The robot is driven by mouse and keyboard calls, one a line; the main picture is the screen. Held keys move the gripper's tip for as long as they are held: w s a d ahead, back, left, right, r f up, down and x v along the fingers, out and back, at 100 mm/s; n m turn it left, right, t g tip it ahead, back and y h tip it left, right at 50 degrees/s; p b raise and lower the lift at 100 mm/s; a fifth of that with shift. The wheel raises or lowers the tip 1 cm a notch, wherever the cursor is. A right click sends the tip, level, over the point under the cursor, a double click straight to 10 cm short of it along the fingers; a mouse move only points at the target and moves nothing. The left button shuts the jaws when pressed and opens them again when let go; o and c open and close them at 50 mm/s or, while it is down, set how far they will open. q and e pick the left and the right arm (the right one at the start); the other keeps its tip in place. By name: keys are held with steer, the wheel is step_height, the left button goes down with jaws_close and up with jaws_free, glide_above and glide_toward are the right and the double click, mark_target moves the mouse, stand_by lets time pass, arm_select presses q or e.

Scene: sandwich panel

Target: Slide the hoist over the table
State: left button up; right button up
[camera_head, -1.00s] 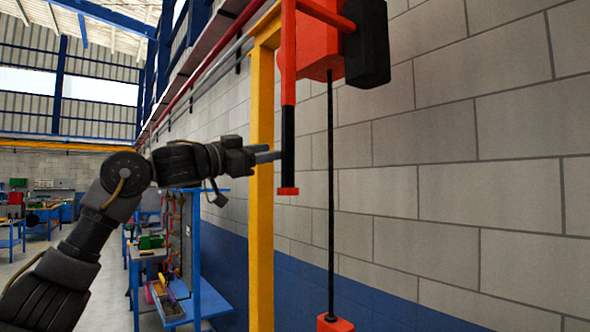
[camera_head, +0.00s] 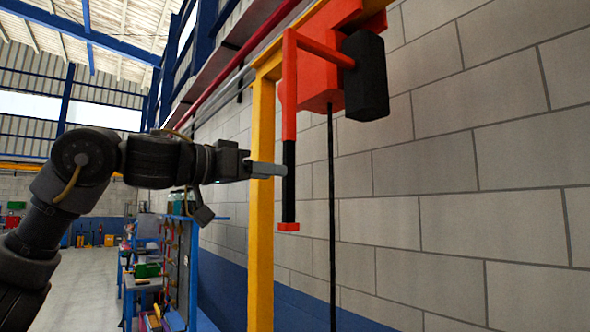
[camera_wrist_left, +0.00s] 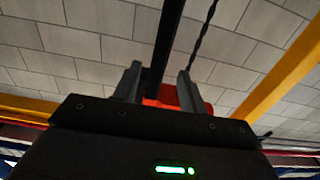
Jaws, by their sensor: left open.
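The hoist (camera_head: 318,75) is an orange-red unit with a black box on its side, up on a yellow frame against the wall. A red arm drops from it to an upright black grip (camera_head: 289,180) with a red end. My left gripper (camera_head: 284,170) is at the upper part of this grip. In the left wrist view its open fingers (camera_wrist_left: 158,88) stand on both sides of a dark bar (camera_wrist_left: 166,45), with gaps. A red part shows between and behind the fingers. I cannot tell which table is meant. My right gripper is out of view.
A yellow post (camera_head: 261,220) stands just left of the grip, behind my left gripper. A thin dark cable (camera_head: 331,220) hangs right of it. Blue workbenches with tools (camera_head: 180,270) are at lower left. A block wall (camera_head: 430,200) closes the right side.

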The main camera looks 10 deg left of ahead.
mark_target(295, 174)
arm_select(q)
steer(key=p+x, duration=0.2)
steer(key=x, duration=0.4)
steer(key=shift+r, duration=0.2)
steer(key=shift+w+d+f+p, duration=0.2)
steer(key=shift+w+d+p, duration=0.25)
steer(key=shift+w, duration=0.1)
steer(key=shift+c, duration=0.3)
steer(key=shift+a, duration=0.1)
jaws_close()
